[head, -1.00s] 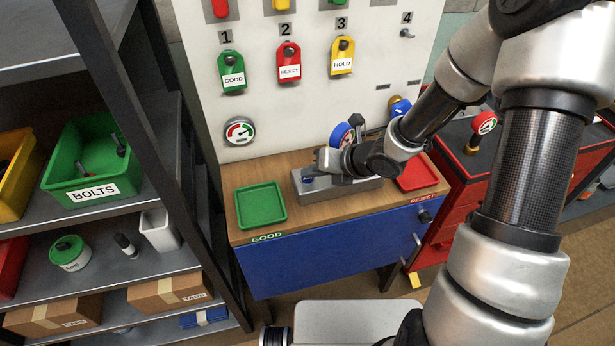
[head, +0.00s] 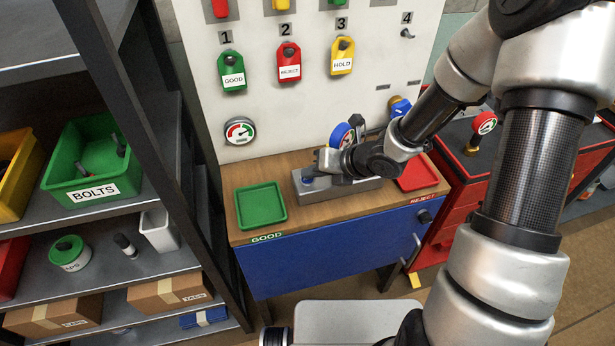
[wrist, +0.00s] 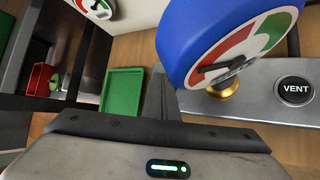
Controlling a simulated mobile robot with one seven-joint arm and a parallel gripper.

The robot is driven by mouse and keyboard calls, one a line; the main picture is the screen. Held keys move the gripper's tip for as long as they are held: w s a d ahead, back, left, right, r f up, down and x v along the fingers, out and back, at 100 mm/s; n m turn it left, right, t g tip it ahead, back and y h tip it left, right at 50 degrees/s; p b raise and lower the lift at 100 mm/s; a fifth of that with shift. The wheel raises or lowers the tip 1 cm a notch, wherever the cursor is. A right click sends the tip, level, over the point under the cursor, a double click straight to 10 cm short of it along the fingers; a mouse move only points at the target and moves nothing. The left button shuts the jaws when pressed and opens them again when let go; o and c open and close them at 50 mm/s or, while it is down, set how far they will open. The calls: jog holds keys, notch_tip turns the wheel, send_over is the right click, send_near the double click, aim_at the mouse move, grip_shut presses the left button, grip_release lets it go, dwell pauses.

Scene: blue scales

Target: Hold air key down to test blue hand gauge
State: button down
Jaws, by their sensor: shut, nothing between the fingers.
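The blue hand gauge (head: 342,134) stands upright on the grey metal test block (head: 360,189). In the wrist view the gauge (wrist: 195,43) is large, on a brass fitting, with its dark needle pointing left in the picture. A small blue key (head: 308,181), which looks like the air key, shows at the block's left end. My gripper (head: 318,167) is shut and empty, right over this key; contact is hard to tell. In the wrist view my gripper (wrist: 160,95) hides the key. A black VENT button (wrist: 295,91) is on the block's other end.
A green GOOD tray (head: 261,206) lies left of the block and a red REJECT tray (head: 417,177) right of it. A round gauge (head: 239,131) is on the panel behind. A shelf with bins (head: 92,160) stands at the left.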

aim_at(312, 181)
dwell(0.8)
jog(key=shift+r+p, duration=0.55)
jog(key=shift+r, duration=0.25)
notch_tip(312, 181, up, 5)
jog(key=p, duration=0.3)
jog(key=shift+p, duration=0.4)
jog(key=shift+d, duration=0.1)
